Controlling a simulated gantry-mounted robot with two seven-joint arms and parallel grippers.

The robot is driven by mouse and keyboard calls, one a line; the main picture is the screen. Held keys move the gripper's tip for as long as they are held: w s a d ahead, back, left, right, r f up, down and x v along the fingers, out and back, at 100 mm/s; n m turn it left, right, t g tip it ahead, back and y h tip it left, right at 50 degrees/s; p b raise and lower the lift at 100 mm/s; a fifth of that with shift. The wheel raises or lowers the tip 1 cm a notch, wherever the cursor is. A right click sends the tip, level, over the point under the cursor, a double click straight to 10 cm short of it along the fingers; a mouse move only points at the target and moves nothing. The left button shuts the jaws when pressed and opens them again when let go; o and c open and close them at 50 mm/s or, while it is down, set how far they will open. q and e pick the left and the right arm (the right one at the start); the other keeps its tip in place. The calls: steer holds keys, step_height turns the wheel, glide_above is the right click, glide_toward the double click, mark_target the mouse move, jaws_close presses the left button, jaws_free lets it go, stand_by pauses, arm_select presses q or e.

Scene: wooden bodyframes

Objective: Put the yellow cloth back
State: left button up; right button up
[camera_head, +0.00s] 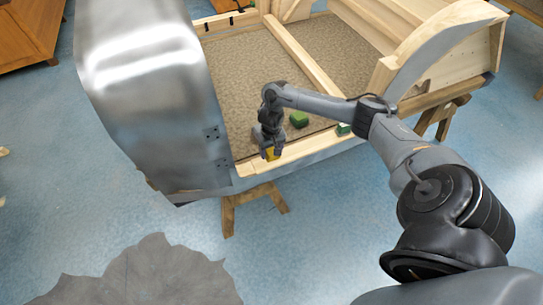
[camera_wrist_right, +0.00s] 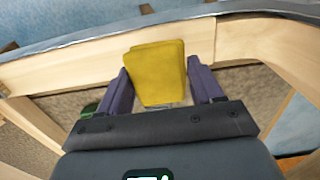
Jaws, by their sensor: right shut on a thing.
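The yellow cloth (camera_wrist_right: 158,72) is a small folded block between the two fingers of my right gripper (camera_wrist_right: 160,90) in the right wrist view. In the head view the yellow cloth (camera_head: 271,153) shows at the tip of my right gripper (camera_head: 268,148), at the near wooden rail of the bodyframe (camera_head: 305,146). My right gripper is shut on it. I cannot tell whether the cloth touches the rail. My left gripper is not in view.
A green block (camera_head: 299,119) lies on the brown floor of the frame, and another green thing (camera_head: 343,129) sits near the rail. A curved metal panel (camera_head: 150,90) rises at the left. A wooden trestle (camera_head: 250,200) supports the frame. A grey hide-like sheet (camera_head: 145,275) lies below.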

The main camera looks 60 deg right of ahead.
mark_target(272, 156)
step_height(272, 156, down, 4)
steer(key=shift+r+b, duration=0.15)
steer(key=shift+b, duration=0.5)
steer(key=shift+f, duration=0.2)
steer(key=o, duration=1)
step_height(272, 156, up, 12)
steer(key=p, duration=0.5)
steer(key=shift+r, duration=0.15)
